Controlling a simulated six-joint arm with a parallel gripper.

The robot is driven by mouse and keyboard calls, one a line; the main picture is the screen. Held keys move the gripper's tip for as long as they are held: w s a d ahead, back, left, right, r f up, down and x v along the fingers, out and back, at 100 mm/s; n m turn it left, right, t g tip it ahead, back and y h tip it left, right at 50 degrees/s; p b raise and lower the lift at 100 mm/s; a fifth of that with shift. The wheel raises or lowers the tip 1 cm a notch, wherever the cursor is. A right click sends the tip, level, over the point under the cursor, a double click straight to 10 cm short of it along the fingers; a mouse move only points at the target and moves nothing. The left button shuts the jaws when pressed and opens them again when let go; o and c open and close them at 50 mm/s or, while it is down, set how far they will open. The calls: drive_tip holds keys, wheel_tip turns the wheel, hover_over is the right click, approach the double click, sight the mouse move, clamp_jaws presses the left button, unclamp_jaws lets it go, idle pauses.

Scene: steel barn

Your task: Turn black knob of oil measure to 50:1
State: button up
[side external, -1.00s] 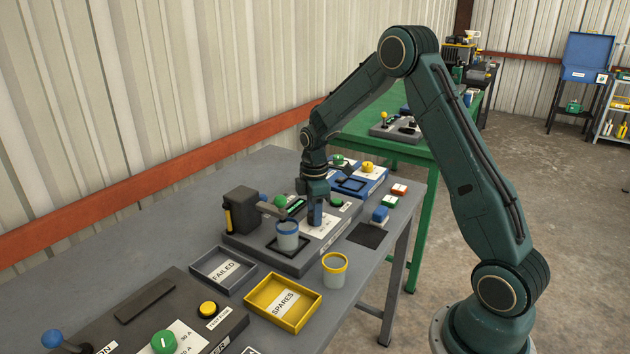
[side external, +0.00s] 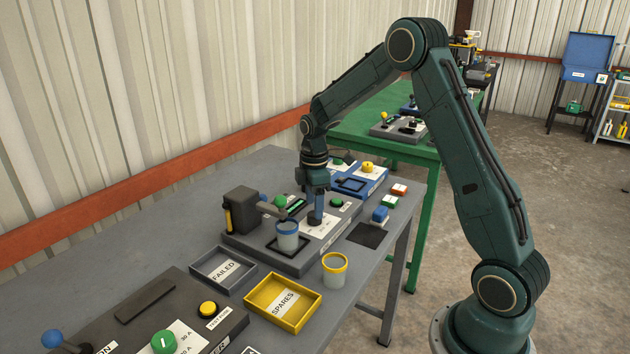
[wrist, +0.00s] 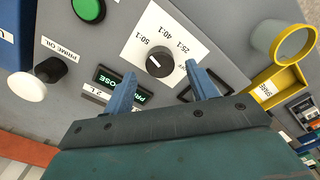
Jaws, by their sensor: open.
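In the side view the dark knob (side external: 314,221) shows just under my fingertips. My gripper (wrist: 163,82) is open, its two blue fingers apart, with nothing between them. In the side view my gripper (side external: 317,207) points down above the knob and looks clear of it. The oil measure (side external: 272,252) is a grey panel unit on the bench.
A blue-rimmed cup (side external: 288,238) stands beside the dial, under the dark spout block. A yellow-rimmed cup (side external: 335,270), a yellow SPARES tray (side external: 268,318) and a grey FAILED tray (side external: 205,277) are nearby.

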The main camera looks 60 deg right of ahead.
wheel_tip(320, 180, up, 11)
idle(0.4)
drive_tip(key=shift+r, duration=0.1)
drive_tip(key=s+a+r+m+t, duration=0.3)
drive_tip(key=s+a+r+m, duration=0.2)
drive_tip(key=s+a+r, duration=0.5)
drive_tip(key=s+a+f+m+t, duration=0.1)
drive_tip(key=s+a+m, duration=0.1)
drive_tip(key=s, duration=0.6)
drive_tip(key=s+a+f+m+t, duration=0.1)
drive_tip(key=s+a+f+m, duration=0.1)
drive_tip(key=s, duration=0.6)
drive_tip(key=shift+a+m+t, duration=0.3)
drive_tip(key=shift+a+m, duration=0.2)
drive_tip(key=shift+a, duration=0.75)
